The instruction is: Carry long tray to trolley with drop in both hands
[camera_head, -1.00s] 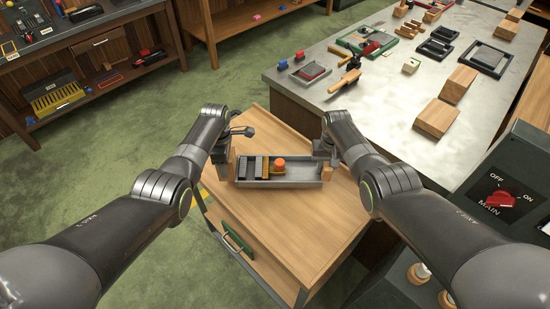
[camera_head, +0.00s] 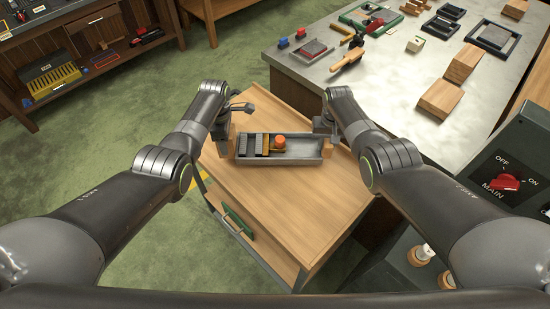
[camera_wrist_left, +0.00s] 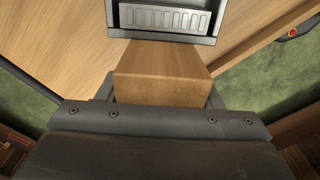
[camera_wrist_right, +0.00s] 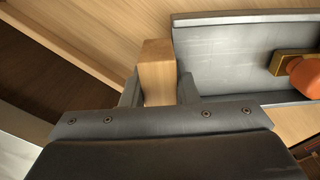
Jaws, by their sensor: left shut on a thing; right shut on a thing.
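The long grey tray (camera_head: 305,149) is level over the wooden trolley top (camera_head: 290,210); I cannot tell whether it touches the top. Dark ribbed pieces (camera_head: 252,145) and an orange knob on a brass-coloured base (camera_head: 279,143) sit in it. My left gripper (camera_head: 228,140) is shut on the wooden handle block (camera_wrist_left: 160,72) at the tray's left end. My right gripper (camera_head: 326,140) is shut on the handle block (camera_wrist_right: 157,70) at the right end. The orange knob also shows in the right wrist view (camera_wrist_right: 306,76).
A metal-topped workbench (camera_head: 400,110) with wooden blocks and frames stands behind right. A grey switch box (camera_head: 500,190) is at the right. The front of the trolley top is bare.

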